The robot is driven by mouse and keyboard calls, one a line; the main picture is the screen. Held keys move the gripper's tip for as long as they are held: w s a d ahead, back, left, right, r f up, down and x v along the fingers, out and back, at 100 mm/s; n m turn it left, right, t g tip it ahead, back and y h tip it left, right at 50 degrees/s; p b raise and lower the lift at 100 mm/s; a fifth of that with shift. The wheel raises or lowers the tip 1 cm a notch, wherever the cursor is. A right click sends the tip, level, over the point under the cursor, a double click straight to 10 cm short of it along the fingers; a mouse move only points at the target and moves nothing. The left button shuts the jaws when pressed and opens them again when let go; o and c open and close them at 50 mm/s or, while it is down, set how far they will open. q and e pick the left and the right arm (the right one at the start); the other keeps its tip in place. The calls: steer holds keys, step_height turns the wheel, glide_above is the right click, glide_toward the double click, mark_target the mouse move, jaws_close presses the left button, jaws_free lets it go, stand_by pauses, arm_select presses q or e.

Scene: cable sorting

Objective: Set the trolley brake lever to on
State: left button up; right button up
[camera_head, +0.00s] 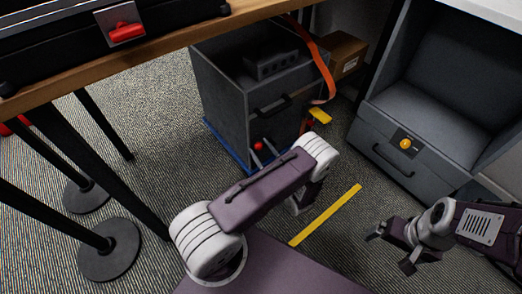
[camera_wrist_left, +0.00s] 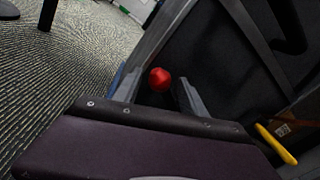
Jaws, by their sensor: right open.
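The trolley is a dark grey cabinet (camera_head: 222,100) on a blue base, under the wooden table. A red ball knob (camera_head: 258,146), apparently on the brake lever, shows low at its front; the lever's shaft is hidden, and I cannot read its setting. My left gripper (camera_head: 264,153) is down at the knob. In the left wrist view, the red knob (camera_wrist_left: 160,79) shows between the two spread fingers (camera_wrist_left: 158,95), with a gap visible on the right; I cannot tell if either touches it. My right gripper (camera_head: 390,250) is open and empty, away from the trolley.
A yellow piece (camera_head: 320,115) sits by the trolley's right edge, near a hanging orange strap (camera_head: 322,65). A cardboard box (camera_head: 345,54) stands behind. A grey cabinet (camera_head: 395,150) with an orange knob (camera_head: 405,143) is at right. Black table legs (camera_head: 105,125) stand at left.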

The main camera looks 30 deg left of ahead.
arm_select(q)
jaws_close()
steer(key=shift+s+f, duration=0.1)
steer(key=shift+f, duration=0.05)
stand_by(1.0)
